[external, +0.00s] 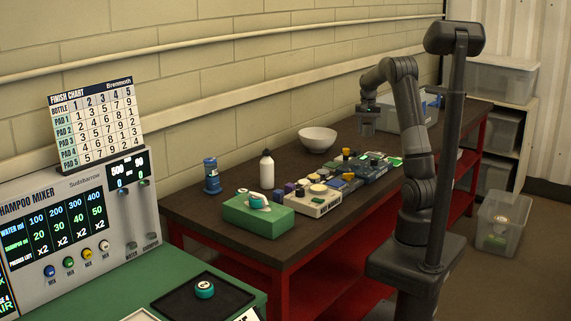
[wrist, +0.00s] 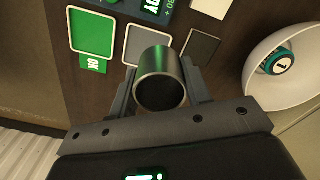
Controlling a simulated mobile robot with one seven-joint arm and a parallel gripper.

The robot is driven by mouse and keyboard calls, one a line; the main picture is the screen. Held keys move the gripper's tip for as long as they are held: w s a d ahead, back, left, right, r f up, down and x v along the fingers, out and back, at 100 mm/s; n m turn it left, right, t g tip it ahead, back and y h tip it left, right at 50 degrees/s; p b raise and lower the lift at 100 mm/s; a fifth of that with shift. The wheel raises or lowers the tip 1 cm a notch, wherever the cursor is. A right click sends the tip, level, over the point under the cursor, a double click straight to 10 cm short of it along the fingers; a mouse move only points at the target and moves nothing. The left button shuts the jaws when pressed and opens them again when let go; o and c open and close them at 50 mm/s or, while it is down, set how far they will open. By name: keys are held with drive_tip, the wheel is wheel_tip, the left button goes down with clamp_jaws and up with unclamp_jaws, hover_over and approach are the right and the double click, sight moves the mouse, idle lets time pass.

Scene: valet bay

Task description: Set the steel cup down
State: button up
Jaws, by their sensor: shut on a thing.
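My gripper (external: 367,122) hangs over the far part of the dark brown table (external: 190,203). In the wrist view my gripper (wrist: 161,80) is shut on the steel cup (wrist: 160,62), a short grey metal cylinder with a dark round opening facing the camera. One finger is on each side of it. Beyond the cup lie a green square with a white border (wrist: 92,20), a grey square with a light border (wrist: 136,38) and a dark square (wrist: 201,50). Whether the cup touches the surface, I cannot tell. The cup is too small to make out in the external view.
A white bowl (wrist: 256,72) holding a teal numbered ball (wrist: 277,62) is right of my gripper. In the external view, a clear bin (external: 392,113) stands behind the arm. A white bottle (external: 267,172), blue flask (external: 211,178) and green box (external: 258,225) stand at the table's near end.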

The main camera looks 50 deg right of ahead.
drive_tip(key=s+d+m, duration=0.8)
drive_tip(key=s+d, duration=0.8)
drive_tip(key=s, duration=0.4)
hover_over(395, 154)
drive_tip(key=f, duration=0.6)
drive_tip(key=shift+s+a+f, duration=0.1)
drive_tip(key=shift+s+a, duration=0.1)
drive_tip(key=shift+s, duration=0.05)
drive_tip(key=shift+f, duration=2)
drive_tip(key=shift+f, duration=0.1)
drive_tip(key=shift+f, duration=0.5)
drive_tip(key=o, duration=1)
